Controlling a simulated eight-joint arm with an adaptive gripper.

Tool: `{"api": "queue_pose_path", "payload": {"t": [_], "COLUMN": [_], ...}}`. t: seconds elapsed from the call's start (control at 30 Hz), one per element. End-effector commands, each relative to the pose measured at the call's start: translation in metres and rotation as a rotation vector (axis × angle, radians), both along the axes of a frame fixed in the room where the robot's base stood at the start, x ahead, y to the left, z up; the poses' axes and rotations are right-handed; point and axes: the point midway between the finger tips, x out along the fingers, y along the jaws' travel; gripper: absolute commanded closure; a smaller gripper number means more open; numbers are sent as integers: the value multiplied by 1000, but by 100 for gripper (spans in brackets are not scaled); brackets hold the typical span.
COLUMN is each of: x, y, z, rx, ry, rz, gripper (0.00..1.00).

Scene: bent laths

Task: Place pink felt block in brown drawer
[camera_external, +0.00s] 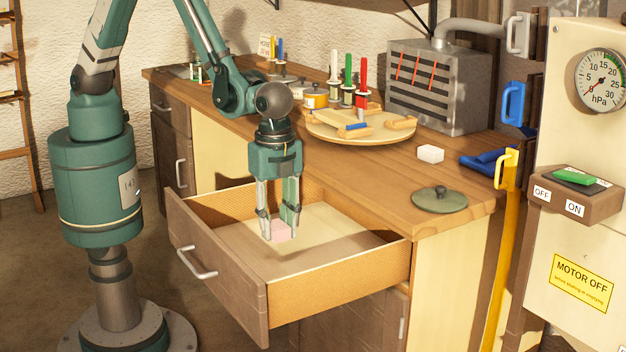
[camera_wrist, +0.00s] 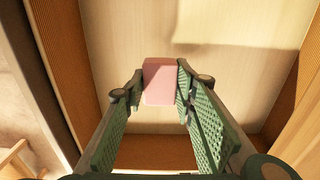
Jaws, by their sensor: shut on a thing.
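The pink felt block (camera_wrist: 160,82) is held between the fingertips of my gripper (camera_wrist: 158,88) in the wrist view. In the external view the pink block (camera_external: 279,233) shows at the tips of my gripper (camera_external: 279,228), which points straight down inside the open drawer. The brown drawer (camera_external: 218,262) is pulled out of the workbench, with a brown front and a pale, empty floor. The block is over the drawer floor; I cannot tell whether it touches it.
The wooden worktop (camera_external: 340,170) behind the drawer carries a round board (camera_external: 340,135) with tools, a white block (camera_external: 430,154), a green lid (camera_external: 439,198) and a grey heater-like box (camera_external: 440,85). The drawer's side walls (camera_external: 340,278) stand around my gripper. The rest of the drawer floor is clear.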

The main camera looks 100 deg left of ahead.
Motion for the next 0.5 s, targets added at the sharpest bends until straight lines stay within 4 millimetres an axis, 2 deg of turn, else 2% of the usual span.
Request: {"api": "queue_pose_path", "payload": {"t": [0.1,0.2,0.5], "x": [0,0,0], "y": [0,0,0], "z": [-19,-29,-37], "rx": [0,0,0], "ry": [0,0,0], "rz": [0,0,0], "gripper": [81,81,81]}}
